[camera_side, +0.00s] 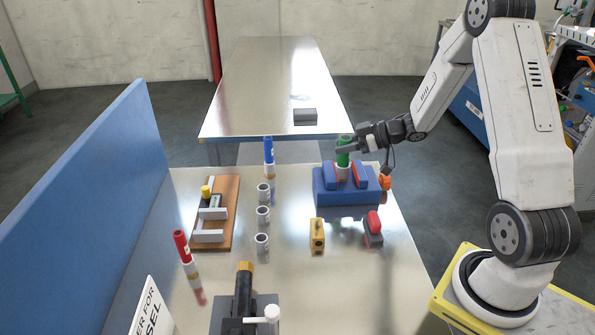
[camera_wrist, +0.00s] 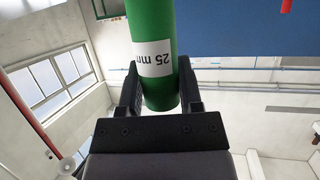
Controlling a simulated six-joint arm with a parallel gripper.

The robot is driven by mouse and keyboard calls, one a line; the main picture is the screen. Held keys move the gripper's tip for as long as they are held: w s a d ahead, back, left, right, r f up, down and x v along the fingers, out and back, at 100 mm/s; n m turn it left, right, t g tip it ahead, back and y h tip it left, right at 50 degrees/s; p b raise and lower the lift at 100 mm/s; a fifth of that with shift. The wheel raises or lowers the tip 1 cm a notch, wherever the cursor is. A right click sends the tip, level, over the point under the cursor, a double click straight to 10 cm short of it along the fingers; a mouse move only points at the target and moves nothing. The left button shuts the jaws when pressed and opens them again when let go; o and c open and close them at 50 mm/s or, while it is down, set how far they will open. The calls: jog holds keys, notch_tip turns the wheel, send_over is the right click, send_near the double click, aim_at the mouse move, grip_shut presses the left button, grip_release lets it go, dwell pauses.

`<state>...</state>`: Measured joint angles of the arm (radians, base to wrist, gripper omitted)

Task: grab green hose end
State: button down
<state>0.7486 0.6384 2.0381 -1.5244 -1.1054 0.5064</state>
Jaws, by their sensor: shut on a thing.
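The green hose end (camera_side: 344,152) stands upright at the blue block with red side pieces (camera_side: 332,187). It also shows in the wrist view (camera_wrist: 153,30), where a white label reads "25 mm". My gripper (camera_side: 348,148) comes in level from the right and is shut on the green hose end. In the wrist view my gripper's two dark fingers (camera_wrist: 157,92) lie on either side of the green cylinder. A white part shows below the green piece in the side view. I cannot tell whether the hose end is still seated in the block.
A red hose end (camera_side: 182,247) and a blue hose end (camera_side: 268,151) stand on the metal table. Several grey cups (camera_side: 263,215), a wooden board (camera_side: 228,219), a yellow block (camera_side: 317,236) and a red-topped block (camera_side: 373,229) stand there too. A blue wall (camera_side: 90,190) borders the left.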

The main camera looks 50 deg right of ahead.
jog(key=shift+r, duration=0.15)
jog(key=shift+r, duration=0.85)
jog(key=s+a+r, duration=0.4)
jog(key=s+r, duration=0.7)
jog(key=s, duration=0.2)
jog(key=shift+a, duration=0.2)
jog(key=shift+s, duration=0.15)
jog(key=shift+a+f, duration=0.1)
